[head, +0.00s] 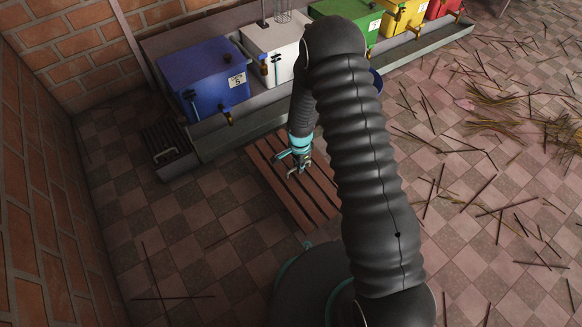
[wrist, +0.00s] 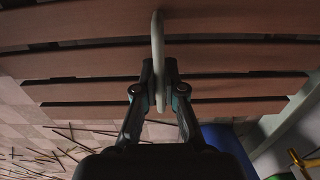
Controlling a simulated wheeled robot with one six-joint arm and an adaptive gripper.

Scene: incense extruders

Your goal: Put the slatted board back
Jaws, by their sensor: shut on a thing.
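The slatted board (head: 312,201), made of reddish-brown wooden slats, is low in front of the trough in the head view. Its slats (wrist: 70,62) fill the upper part of the wrist view. A pale upright handle (wrist: 157,40) stands out from the slats. My gripper (head: 297,166) is over the board in the head view. In the wrist view its fingers (wrist: 160,92) are shut on this handle, one on each side. My arm hides the board's right part. I cannot tell whether the board touches the floor.
A grey trough (head: 205,147) holds a blue box (head: 205,75), a white box (head: 275,42), and green, yellow and red ones. A dark grate (head: 165,140) lies at its left end. A brick wall (head: 35,200) bounds the left. Sticks (head: 480,190) litter the tiled floor at right.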

